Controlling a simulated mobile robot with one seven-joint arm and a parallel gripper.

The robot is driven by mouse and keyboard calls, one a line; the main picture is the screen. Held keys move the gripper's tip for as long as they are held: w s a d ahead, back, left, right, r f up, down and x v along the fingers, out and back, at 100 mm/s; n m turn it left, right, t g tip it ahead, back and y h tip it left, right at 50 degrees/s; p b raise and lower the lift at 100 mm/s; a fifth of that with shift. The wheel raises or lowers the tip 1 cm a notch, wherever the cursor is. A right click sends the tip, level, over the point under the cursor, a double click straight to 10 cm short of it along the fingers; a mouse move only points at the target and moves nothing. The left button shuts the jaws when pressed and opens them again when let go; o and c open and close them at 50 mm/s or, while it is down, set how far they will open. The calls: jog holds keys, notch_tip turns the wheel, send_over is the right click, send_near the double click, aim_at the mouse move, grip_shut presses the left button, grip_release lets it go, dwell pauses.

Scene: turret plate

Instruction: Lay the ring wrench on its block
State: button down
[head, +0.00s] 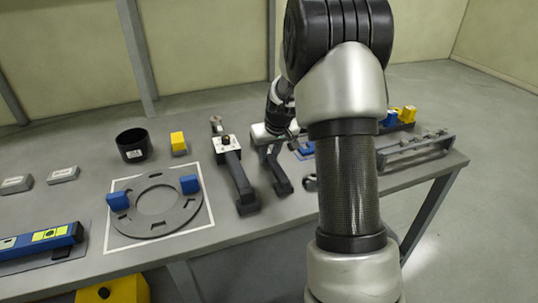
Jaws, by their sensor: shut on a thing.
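My gripper (279,172) is beyond my forearm, right of centre, low over the table. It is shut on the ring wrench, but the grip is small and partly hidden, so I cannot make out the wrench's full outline. A small steel ring end (216,121) shows to the left, behind a white-topped piece with a black knob (226,143). A long dark bar (239,178) runs from that piece toward the front edge. I cannot tell which part here is the wrench's block, or whether the wrench touches it.
A grey ring plate (155,224) with two blue pieces lies inside a white outline on the table (95,177). A black cup (134,144) and a yellow block (178,143) stand behind it. A blue level-like tool (42,241) lies left. A grey rail fixture (415,148) is right.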

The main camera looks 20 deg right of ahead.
dwell(0.3)
jog(key=c, duration=1.5)
grip_release()
jog(key=shift+o, duration=0.2)
jog(key=shift+f, duration=0.1)
jog(key=shift+r+p, duration=1.95)
jog(key=shift+r, duration=1.55)
